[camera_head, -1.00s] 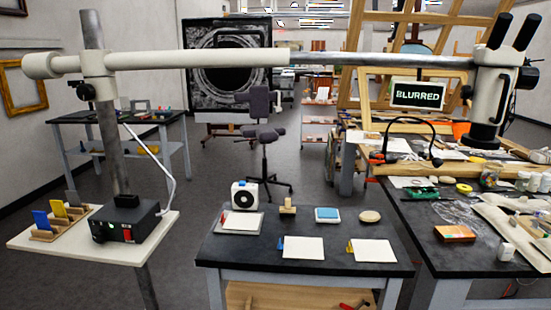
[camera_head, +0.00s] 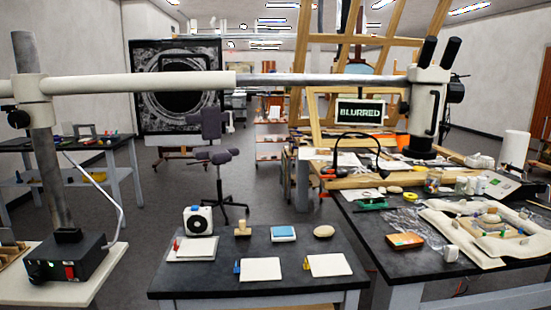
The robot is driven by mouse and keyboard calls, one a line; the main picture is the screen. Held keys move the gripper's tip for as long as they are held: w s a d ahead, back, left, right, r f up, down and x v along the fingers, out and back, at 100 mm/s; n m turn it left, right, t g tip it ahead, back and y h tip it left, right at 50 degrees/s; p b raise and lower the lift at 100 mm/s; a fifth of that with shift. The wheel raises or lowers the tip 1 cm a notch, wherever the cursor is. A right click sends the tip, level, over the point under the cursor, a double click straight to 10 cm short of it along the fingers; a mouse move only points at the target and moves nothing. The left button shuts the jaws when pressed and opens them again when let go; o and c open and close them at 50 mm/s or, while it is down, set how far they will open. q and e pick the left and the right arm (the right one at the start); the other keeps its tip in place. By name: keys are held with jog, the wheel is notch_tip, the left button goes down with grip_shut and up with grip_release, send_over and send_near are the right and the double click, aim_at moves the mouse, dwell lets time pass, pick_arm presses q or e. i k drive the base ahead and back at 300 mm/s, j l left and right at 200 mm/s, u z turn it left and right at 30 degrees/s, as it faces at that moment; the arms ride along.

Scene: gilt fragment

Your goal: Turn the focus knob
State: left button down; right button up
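A white microscope head (camera_head: 426,112) with two black eyepieces (camera_head: 439,52) hangs at the right end of a long boom arm (camera_head: 140,84). A dark round knob (camera_head: 404,108) shows on the left side of the head, and a larger dark part (camera_head: 456,90) sits on its right side. I cannot tell for sure which is the focus knob. A small screen (camera_head: 360,113) left of the head reads "BLURRED". Neither of my grippers is in view.
A dark table (camera_head: 185,282) in front holds cards, a sponge and small blocks. A cluttered dark bench (camera_head: 375,236) stands below the head. The post (camera_head: 50,170) and a control box (camera_head: 68,258) are at left. Open floor (camera_head: 262,200) lies beyond.

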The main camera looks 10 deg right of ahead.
aim_at(456, 91)
jog(key=k+l+z, duration=0.1)
jog(key=l, duration=3.35)
jog(key=k+z, duration=0.05)
jog(key=k, duration=0.05)
